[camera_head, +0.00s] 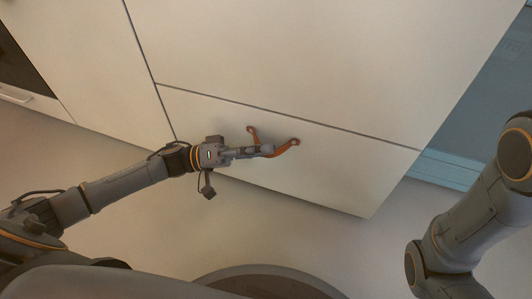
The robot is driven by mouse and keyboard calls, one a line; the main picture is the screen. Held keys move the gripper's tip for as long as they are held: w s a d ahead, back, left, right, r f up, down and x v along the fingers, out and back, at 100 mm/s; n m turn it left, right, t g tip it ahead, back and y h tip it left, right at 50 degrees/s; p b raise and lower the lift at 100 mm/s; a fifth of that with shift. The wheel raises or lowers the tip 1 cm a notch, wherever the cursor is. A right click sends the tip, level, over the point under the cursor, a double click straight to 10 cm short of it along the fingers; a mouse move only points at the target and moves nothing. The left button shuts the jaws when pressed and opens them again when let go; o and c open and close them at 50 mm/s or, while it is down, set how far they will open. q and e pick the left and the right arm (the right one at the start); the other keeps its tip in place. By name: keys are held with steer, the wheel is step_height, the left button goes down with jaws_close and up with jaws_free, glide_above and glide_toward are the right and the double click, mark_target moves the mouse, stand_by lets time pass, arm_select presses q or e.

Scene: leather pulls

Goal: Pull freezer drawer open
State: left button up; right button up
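The freezer drawer (340,175) is the lower white panel, below a dark seam that separates it from the larger panel above. Its front looks level with that upper panel (330,60). A brown leather pull (285,150) hangs in a loop from two fixings on the drawer front. My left gripper (266,150) is at the pull, its fingers overlapping the middle of the loop. The fingers are small here, and I cannot tell whether they are closed on the leather. My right arm (465,225) shows at the right edge, but its gripper is out of view.
A white cabinet front (90,70) stands left of the freezer, with a dark oven-like front (20,65) at the far left. A blue surface (475,110) lies to the right. Pale floor (340,245) in front of the drawer is clear.

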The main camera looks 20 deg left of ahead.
arm_select(q)
steer(key=shift+w+d+r, duration=0.15)
steer(key=shift+d, duration=0.4)
jaws_close()
